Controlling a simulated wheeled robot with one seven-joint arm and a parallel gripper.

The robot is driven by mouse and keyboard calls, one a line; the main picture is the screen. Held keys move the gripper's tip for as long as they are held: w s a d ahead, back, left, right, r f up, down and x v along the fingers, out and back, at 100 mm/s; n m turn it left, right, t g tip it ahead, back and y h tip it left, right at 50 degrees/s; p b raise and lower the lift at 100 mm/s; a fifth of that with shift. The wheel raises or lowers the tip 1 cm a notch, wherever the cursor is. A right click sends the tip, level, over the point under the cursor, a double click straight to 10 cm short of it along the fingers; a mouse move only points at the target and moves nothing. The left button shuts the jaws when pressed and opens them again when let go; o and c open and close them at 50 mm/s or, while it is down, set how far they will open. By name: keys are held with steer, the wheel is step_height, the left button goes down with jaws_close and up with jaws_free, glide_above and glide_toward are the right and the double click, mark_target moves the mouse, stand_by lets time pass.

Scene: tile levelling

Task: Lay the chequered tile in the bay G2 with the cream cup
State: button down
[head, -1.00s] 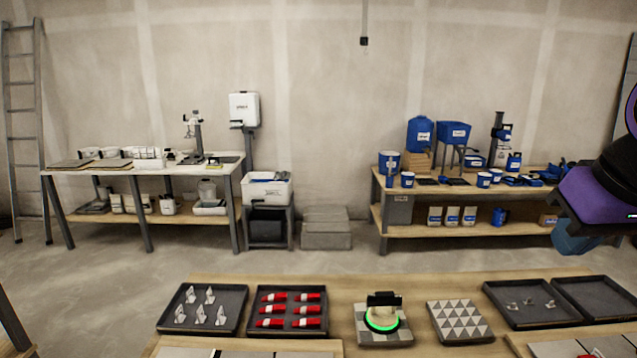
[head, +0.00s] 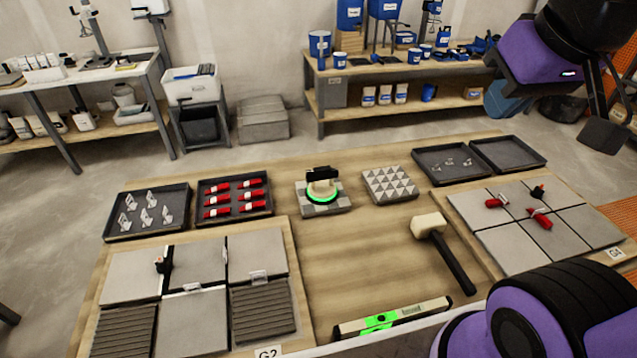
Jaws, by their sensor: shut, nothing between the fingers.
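The chequered tile (head: 337,206) lies on the bench's middle at the back, its grey squares showing around the cup. The cream cup (head: 322,189), with a black handle and a glowing green ring, stands upright on it. Bay G2 (head: 188,346) is the left board, marked by a G2 label at its front edge. It holds several plain grey tiles, with ridged dark patches at front left and front right. My gripper (head: 603,132) is shut and empty at the upper right, above and apart from the bench; its fingertips are dark and hard to make out.
A triangle-patterned tile (head: 390,184) lies right of the cup. Trays of clips (head: 147,230) and red wedges (head: 235,210) stand left. A mallet (head: 430,226) and green level (head: 392,318) lie between the boards. The G4 board (head: 585,258) is right, with dark trays (head: 450,181) behind.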

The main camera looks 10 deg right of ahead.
stand_by(0.4)
steer(key=c, duration=1.2)
jaws_free()
steer(key=shift+w+r, duration=0.1)
steer(key=shift+w, duration=0.15)
steer(key=shift+c, duration=0.2)
steer(key=o, duration=0.4)
steer(key=w+n, duration=0.1)
steer(key=w, duration=0.3)
steer(key=w+a+n+g, duration=0.1)
steer(key=w+n, duration=0.1)
steer(key=w, duration=0.2)
steer(key=w+n, duration=0.1)
steer(key=w, duration=0.3)
steer(key=shift+w+a+n, duration=0.25)
steer(key=shift+a+n, duration=0.1)
steer(key=shift+n, duration=0.05)
steer(key=shift+c, duration=0.2)
steer(key=n+g, duration=0.4)
steer(key=n, duration=0.9)
glide_above(322, 169)
step_height(322, 169, down, 30)
steer(key=shift+w+f, duration=0.15)
steer(key=shift+f, duration=0.55)
step_height(322, 169, down, 10)
steer(key=shift+f, duration=0.2)
steer(key=shift+c, duration=0.2)
